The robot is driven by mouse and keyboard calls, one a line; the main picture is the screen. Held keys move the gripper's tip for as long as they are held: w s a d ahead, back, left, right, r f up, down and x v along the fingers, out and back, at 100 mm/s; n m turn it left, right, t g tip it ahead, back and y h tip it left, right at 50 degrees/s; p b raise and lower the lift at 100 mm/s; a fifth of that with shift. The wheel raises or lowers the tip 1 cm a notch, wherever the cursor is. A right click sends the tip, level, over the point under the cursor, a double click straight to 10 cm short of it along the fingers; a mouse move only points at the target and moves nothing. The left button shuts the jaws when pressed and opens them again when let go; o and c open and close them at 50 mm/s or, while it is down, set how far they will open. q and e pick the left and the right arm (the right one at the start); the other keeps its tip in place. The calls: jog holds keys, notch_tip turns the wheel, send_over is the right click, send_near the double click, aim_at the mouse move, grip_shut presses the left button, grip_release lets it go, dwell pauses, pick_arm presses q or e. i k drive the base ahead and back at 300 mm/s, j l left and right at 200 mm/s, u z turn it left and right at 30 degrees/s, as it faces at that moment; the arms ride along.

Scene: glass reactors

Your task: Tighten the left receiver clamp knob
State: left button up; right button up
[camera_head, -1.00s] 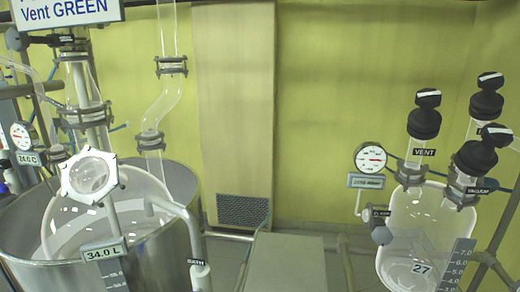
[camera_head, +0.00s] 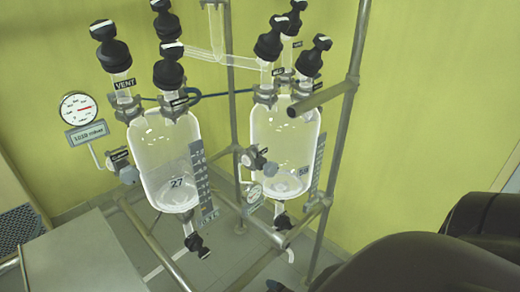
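The left receiver (camera_head: 163,150) is a clear glass vessel marked 27, standing upright left of centre. Its clamp (camera_head: 118,158), with a small dark label, sits on the vessel's left side. A dark grey clamp knob (camera_head: 129,175) is at its lower right, against the glass. I cannot tell how tight the knob is. The right receiver (camera_head: 285,140) stands beside it with a similar side clamp and knob (camera_head: 270,168). Neither gripper can be made out. Large dark rounded parts at the lower right appear to be my own arm, well apart from the left receiver.
A gauge (camera_head: 77,108) with a display reading about 1010 mbar is left of the clamp. Black valve knobs (camera_head: 168,73) top both vessels. Metal frame posts (camera_head: 340,130) stand on the right. A grey box top (camera_head: 95,262) fills the lower left.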

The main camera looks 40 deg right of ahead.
aim_at(129, 176)
jog(key=k+l+z, duration=0.1)
jog(key=z, duration=0.4)
jog(key=l+z, duration=0.45)
jog(key=k+j, duration=0.05)
jog(key=j, duration=0.05)
